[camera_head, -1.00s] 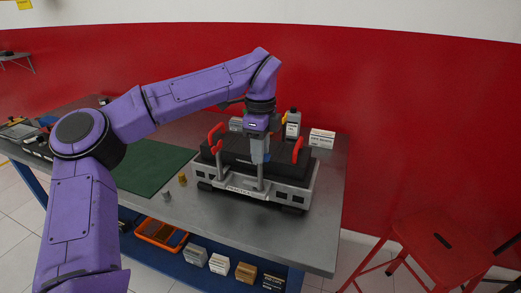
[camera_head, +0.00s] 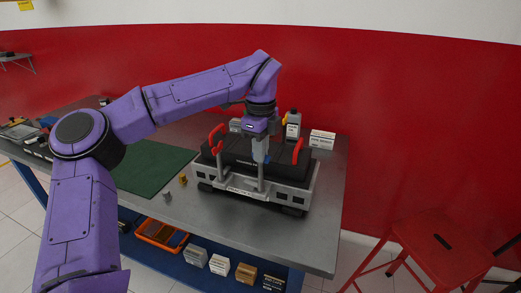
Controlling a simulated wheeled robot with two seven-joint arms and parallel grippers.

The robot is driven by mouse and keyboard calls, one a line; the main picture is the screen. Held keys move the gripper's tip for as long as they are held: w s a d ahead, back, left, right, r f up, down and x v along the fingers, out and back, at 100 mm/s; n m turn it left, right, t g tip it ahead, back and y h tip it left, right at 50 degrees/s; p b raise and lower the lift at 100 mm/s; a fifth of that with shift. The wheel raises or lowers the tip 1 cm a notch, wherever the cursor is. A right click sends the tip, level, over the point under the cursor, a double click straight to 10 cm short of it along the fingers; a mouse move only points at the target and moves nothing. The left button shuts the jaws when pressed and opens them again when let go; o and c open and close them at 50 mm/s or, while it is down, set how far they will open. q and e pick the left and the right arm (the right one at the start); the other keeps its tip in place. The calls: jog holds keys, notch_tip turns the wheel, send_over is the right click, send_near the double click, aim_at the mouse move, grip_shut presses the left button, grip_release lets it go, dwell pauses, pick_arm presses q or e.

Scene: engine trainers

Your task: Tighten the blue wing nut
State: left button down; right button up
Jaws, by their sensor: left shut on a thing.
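The engine trainer (camera_head: 237,181) is a grey metal frame with a black block on top and red handles, standing on the workbench. My left gripper (camera_head: 261,158) points straight down over its front side, at the top of an upright grey post (camera_head: 261,177). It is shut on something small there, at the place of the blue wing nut. The fingers mostly hide the nut, and only a trace of blue shows by the fingertips. My right gripper is not in view.
The grey workbench (camera_head: 230,226) has free room in front of the trainer. A green mat (camera_head: 150,168), small loose parts (camera_head: 183,180) and a white box (camera_head: 322,138) lie around it. A red stool (camera_head: 437,245) stands at the right.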

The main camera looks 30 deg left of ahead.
pick_arm(q)
jog(key=m+p, duration=0.1)
jog(key=m, duration=0.3)
jog(key=m+p, duration=0.1)
jog(key=m, duration=0.3)
jog(key=shift+r+p, duration=0.1)
jog(key=shift+p, duration=0.2)
jog(key=m+p, duration=0.3)
jog(key=m, duration=0.2)
jog(key=shift+m+p, duration=1)
jog(key=shift+m, duration=0.6)
jog(key=shift+f, duration=0.2)
jog(key=c, duration=1.3)
grip_release()
jog(key=shift+s, duration=0.1)
jog(key=shift+r, duration=0.1)
